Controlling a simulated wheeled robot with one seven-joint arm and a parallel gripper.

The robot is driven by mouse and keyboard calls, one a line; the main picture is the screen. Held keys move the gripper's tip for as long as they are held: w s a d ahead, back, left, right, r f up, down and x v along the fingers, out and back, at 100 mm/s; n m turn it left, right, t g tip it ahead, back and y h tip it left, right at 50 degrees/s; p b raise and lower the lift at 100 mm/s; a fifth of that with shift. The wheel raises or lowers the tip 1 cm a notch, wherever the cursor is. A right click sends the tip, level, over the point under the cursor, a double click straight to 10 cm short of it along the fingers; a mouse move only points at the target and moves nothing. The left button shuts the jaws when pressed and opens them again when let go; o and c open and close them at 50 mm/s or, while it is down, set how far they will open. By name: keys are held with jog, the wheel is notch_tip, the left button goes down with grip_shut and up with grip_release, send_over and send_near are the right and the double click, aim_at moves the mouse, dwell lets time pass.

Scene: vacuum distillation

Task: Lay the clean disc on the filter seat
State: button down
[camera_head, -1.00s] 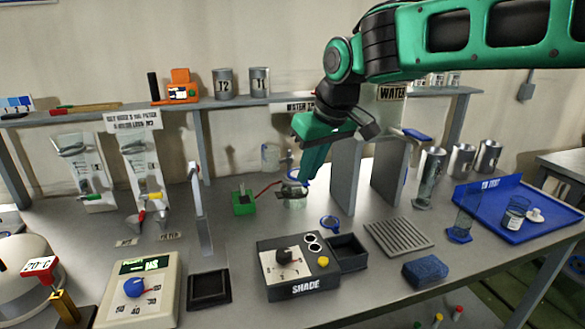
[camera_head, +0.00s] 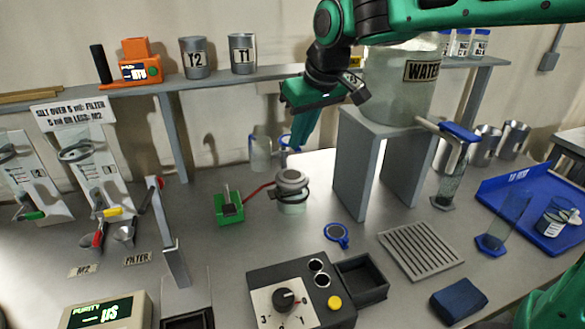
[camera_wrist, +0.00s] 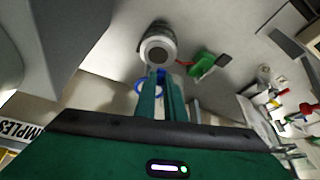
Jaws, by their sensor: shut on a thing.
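The filter seat (camera_head: 292,178) is a round grey-white top on a small glass jar, joined by a red hose to a green block. In the wrist view the seat (camera_wrist: 158,45) shows as a pale ring with a grey centre, just beyond my fingertips. My gripper (camera_head: 297,143) points down, above and behind the seat in the head view, apart from it. It is shut on a small blue-rimmed disc (camera_wrist: 139,87), mostly hidden by the fingers. Another blue-rimmed disc (camera_head: 338,235) lies on the table in front; I cannot tell if either is clean.
The grey stand with the water tank (camera_head: 398,85) rises close on the right. The green block (camera_head: 229,208) is left of the seat. A control box (camera_head: 300,295), a slatted rack (camera_head: 420,250) and a blue tray (camera_head: 535,205) stand forward and right. A shelf runs behind.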

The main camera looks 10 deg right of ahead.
jog(key=shift+a+f, duration=0.1)
jog(key=shift+f, duration=4.25)
jog(key=c, duration=1.8)
grip_release()
jog(key=shift+f, duration=0.1)
jog(key=shift+c, duration=0.2)
jog(key=v, duration=1.2)
jog(key=shift+s, duration=0.1)
